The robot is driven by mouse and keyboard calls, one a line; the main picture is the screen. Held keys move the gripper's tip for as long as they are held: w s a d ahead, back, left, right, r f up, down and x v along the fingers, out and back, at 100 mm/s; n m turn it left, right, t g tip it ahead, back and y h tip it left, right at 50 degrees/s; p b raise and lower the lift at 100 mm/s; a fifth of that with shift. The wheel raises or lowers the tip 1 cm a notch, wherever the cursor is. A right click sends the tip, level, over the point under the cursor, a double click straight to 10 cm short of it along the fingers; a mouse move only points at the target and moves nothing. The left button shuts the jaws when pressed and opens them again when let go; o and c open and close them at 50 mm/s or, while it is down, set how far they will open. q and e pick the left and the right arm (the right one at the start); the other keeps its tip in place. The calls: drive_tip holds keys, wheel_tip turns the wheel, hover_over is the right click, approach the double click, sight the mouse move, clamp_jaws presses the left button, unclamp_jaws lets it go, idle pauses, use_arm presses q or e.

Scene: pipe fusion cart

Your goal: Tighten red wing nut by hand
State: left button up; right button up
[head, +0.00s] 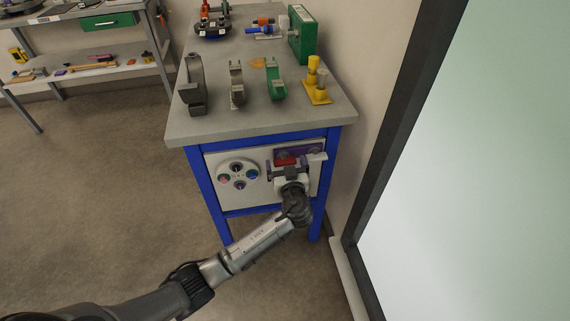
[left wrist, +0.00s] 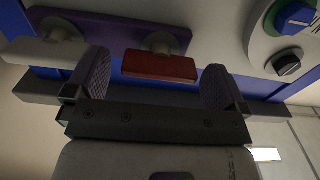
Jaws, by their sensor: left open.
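The red wing nut (head: 285,160) is on the purple plate (head: 312,149) on the white front panel of the cart. It also shows in the left wrist view (left wrist: 160,67) as a flat red bar on a pale round boss. My left gripper (head: 288,169) is open in front of the panel. In the left wrist view its two fingers stand on either side of the red wing nut, with a visible gap on each side. A white wing nut (left wrist: 50,48) is beside it on the same plate, outside the fingers. My right gripper is not in view.
A round dial plate (head: 239,175) with several coloured knobs is left of the gripper on the panel. The grey cart top (head: 225,127) overhangs above and holds clamps and a yellow part (head: 318,82). A wall and dark-framed pane (head: 405,130) stand close at right. Floor at left is clear.

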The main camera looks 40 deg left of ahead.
use_arm(q)
drive_tip(key=shift+w+a, duration=0.4)
drive_tip(key=shift+a, duration=0.15)
drive_tip(key=shift+c, duration=0.5)
drive_tip(key=c, duration=0.8)
